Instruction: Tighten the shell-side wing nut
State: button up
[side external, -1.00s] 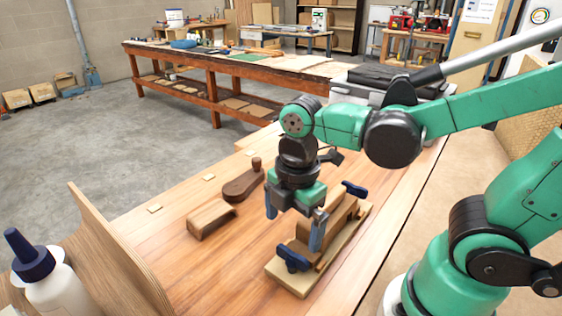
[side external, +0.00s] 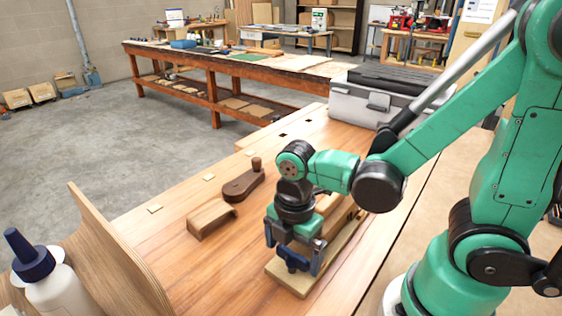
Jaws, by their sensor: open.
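A wooden bending form on a pale base board (side external: 291,282) lies on the workbench. A blue wing nut (side external: 292,259) sits at its near end. My gripper (side external: 294,259) points down over this end, with its blue-grey fingers open on either side of the wing nut. I cannot tell whether the fingers touch it. The second wing nut, at the far end of the form, is hidden behind my arm. Part of the wooden block on the form (side external: 338,217) shows behind the gripper. The frame does not make clear which wing nut is shell-side.
On the bench (side external: 165,262), left of the form, lie a curved wooden block (side external: 210,219) and a dark wooden tool with a knob (side external: 243,182). A bent plywood panel (side external: 112,250) and a white bottle (side external: 58,290) stand at front left. A grey case (side external: 365,103) sits at the back.

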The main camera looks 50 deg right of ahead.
jog(key=c, duration=1.1)
